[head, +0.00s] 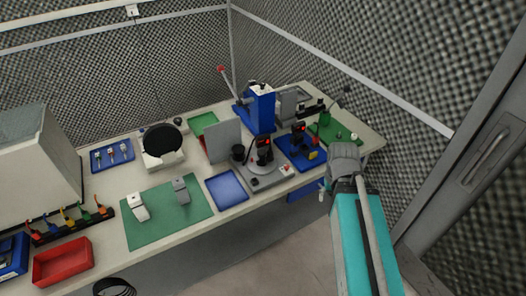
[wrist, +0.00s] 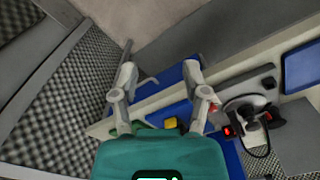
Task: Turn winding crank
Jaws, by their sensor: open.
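I cannot single out the winding crank for certain. A green-based device (head: 330,130) at the right end of the bench has a thin arm with a dark knob, possibly the crank. A grey machine (head: 262,172) with a dark spool stands at the bench's front; it also shows at the right of the wrist view (wrist: 250,110). My gripper (head: 325,190) is in front of the bench's front edge, close to its right end. In the wrist view its two fingers (wrist: 160,68) are spread apart with nothing held between them.
A blue-based device (head: 300,150) stands between the grey machine and the green-based device. A blue press (head: 262,108) with a red-knobbed lever stands behind. A blue panel (head: 304,190) is below the bench edge. A door (head: 485,160) is on the right. Floor in front is clear.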

